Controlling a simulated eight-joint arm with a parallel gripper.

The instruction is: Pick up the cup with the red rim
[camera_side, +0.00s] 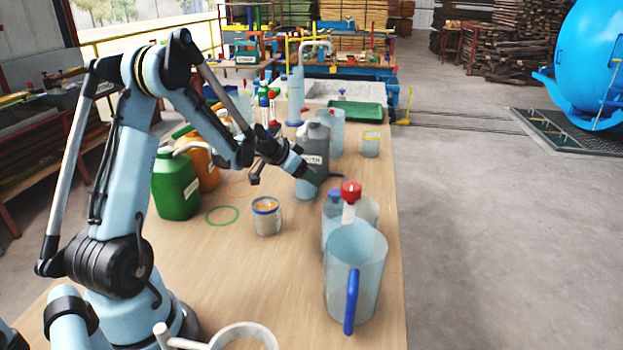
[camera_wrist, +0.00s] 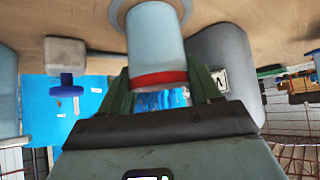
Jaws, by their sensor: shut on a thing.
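The cup with the red rim (camera_wrist: 158,38) is a pale blue cylinder in the wrist view, which shows the scene upside down. Its red rim lies between the two green fingers of my gripper (camera_wrist: 163,88), which are shut on it. In the side view my gripper (camera_side: 314,177) points down to the right, in front of the grey jerrycan (camera_side: 317,142). The pale cup body (camera_side: 305,189) shows just below the fingers there; its rim is hidden. The cup is upright and at or very near the tabletop; I cannot tell whether it touches.
A blue-rimmed cup (camera_side: 266,221) stands nearer on the table (camera_side: 230,262). A large jug with a blue handle (camera_side: 345,262) stands near the right edge, with a red-knobbed item (camera_side: 350,192) behind. A green jerrycan (camera_side: 176,187) stands left. A yellow-rimmed cup (camera_side: 370,147) stands farther back.

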